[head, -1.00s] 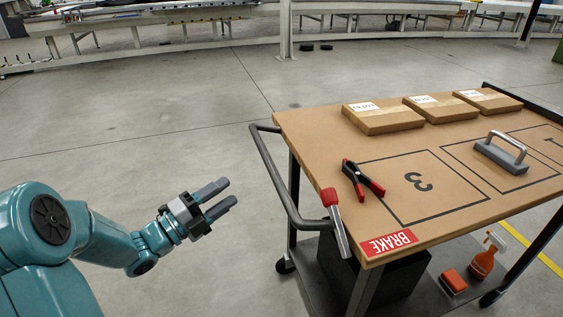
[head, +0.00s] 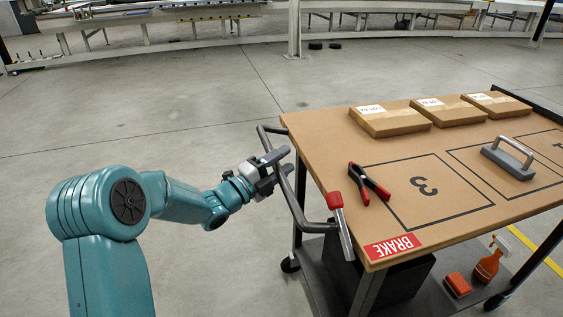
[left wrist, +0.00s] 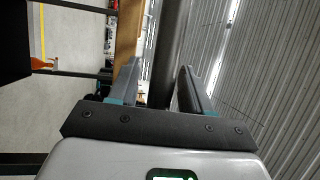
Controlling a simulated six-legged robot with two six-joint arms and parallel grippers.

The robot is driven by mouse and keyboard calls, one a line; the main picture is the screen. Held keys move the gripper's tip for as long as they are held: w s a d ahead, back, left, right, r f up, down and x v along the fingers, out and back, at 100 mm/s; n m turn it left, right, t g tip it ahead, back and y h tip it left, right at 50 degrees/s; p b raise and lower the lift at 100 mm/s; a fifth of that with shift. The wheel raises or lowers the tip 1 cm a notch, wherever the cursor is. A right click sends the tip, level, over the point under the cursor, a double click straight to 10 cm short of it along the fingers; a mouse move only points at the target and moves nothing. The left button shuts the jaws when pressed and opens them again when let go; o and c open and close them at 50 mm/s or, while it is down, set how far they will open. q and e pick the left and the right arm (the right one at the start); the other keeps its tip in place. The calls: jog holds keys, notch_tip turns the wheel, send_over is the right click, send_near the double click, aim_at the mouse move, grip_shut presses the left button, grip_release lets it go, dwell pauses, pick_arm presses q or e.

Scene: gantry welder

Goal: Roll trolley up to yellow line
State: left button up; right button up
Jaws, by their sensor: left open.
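The trolley (head: 318,150) has a brown wooden top, a dark tubular push handle (head: 291,203) at its left end and a lower shelf. A red-knobbed lever (head: 335,203) stands by the handle, near the red BRAKE label (head: 393,246). A yellow floor line (head: 550,241) shows beyond the trolley at the right. My left gripper (head: 281,163) is open at the handle. In the left wrist view the dark handle bar (left wrist: 171,45) runs between the open fingers (left wrist: 161,78); contact cannot be told. My right gripper is out of view.
Several things lie on the top: cardboard boxes (head: 390,121), a red-and-black clamp (head: 368,184) and a grey handled block (head: 508,158). An orange spray bottle (head: 487,266) and an orange block (head: 457,284) sit on the lower shelf. The floor behind is open up to a conveyor line (head: 150,20).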

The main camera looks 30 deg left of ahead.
pick_arm(q)
grip_shut()
jog(key=shift+w+d, duration=0.1)
